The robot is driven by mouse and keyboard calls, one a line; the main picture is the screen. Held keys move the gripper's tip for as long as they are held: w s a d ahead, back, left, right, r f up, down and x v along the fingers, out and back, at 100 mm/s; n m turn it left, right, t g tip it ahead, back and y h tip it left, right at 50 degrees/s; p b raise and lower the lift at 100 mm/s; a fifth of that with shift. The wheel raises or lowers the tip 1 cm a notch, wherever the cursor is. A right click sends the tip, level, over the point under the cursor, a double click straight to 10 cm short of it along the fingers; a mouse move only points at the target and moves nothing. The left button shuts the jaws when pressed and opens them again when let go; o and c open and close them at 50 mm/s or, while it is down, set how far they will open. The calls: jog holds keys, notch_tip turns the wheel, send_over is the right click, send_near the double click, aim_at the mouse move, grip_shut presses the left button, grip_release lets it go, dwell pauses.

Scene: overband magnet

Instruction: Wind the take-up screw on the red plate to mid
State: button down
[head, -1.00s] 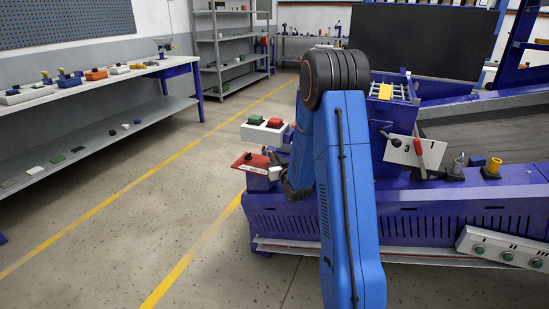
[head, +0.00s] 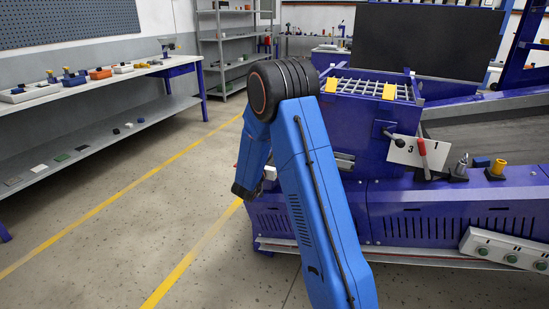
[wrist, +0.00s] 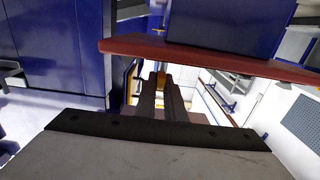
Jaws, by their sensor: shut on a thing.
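The red plate (wrist: 220,58) spans the top of the wrist view, with a dark blue block (wrist: 230,22) against it. My gripper (wrist: 160,90) reaches away from the camera below the plate's edge, its dark fingers close together. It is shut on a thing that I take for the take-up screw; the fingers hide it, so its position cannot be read. In the head view my blue arm bends down at the machine's left end and hides the plate and the fingers.
The blue machine (head: 410,215) stands close on the right, with a red-handled lever (head: 422,150) by a numbered white card (head: 405,152). A bench (head: 110,82) holds small parts at the left. The floor (head: 110,200) between is clear.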

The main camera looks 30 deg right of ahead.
jog(key=m+g+h, duration=0.1)
jog(key=m+g, duration=0.1)
jog(key=g, duration=0.1)
jog(key=m+g+h, duration=0.1)
jog(key=m+g, duration=0.1)
jog(key=g, duration=0.1)
jog(key=w+m+g+h, duration=0.1)
jog(key=m+g, duration=0.1)
jog(key=shift+w+a+g+h, duration=0.1)
jog(key=shift+a+g+h, duration=0.15)
jog(key=shift+g+h, duration=0.15)
jog(key=m+g, duration=0.3)
jog(key=g, duration=0.2)
jog(key=m+g, duration=0.2)
jog(key=g, duration=0.1)
jog(key=shift+w+d+m+y, duration=0.1)
jog(key=shift+w+m+y, duration=0.2)
jog(key=shift+w+y, duration=0.1)
jog(key=shift+g, duration=0.4)
jog(key=c, duration=1.8)
grip_release()
jog(key=shift+r, duration=0.1)
jog(key=shift+c, duration=0.2)
